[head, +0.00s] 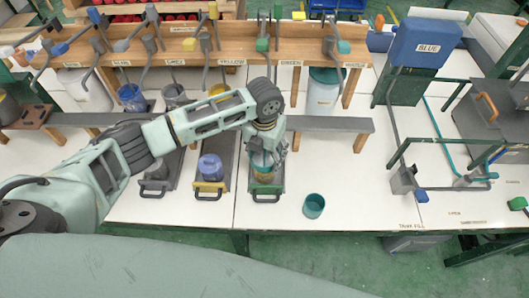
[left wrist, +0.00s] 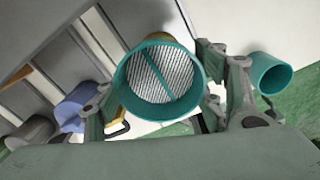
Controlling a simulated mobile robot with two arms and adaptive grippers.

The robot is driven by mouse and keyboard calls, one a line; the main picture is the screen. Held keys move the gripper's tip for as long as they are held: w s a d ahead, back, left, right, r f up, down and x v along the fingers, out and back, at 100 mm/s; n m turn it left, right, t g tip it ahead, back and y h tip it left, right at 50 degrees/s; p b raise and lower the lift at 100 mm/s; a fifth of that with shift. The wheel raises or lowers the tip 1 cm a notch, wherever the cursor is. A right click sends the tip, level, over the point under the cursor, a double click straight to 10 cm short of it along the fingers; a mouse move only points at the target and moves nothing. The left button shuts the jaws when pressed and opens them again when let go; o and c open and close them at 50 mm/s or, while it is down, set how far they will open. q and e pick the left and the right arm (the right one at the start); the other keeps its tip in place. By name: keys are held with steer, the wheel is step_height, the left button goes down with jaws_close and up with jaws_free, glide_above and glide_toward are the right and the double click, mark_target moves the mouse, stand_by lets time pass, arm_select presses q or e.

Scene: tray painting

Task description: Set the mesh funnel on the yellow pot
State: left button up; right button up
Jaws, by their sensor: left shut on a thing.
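The mesh funnel (left wrist: 150,97), a round teal ring with a striped mesh inside, sits between the fingers of my left gripper in the left wrist view. My left gripper (head: 265,155) is shut on it, above the green-handled tray (head: 265,197) in the head view. A yellowish pot (head: 264,174) shows just below the gripper on that tray, mostly covered by the gripper and funnel. I cannot tell whether the funnel touches it. My right gripper is not in view.
A blue pot (head: 210,168) stands on the yellow-handled tray to the left, with a grey pot (head: 156,170) beyond it. A teal cup (head: 314,205) stands to the right near the table's front edge.

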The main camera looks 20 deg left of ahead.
mark_target(264, 160)
arm_select(q)
steer(key=shift+f, duration=0.1)
steer(key=shift+f, duration=0.5)
steer(key=o, duration=1.1)
steer(key=shift+o, duration=0.2)
steer(key=shift+r, duration=0.25)
step_height(264, 160, up, 13)
steer(key=b, duration=0.3)
steer(key=shift+f, duration=0.1)
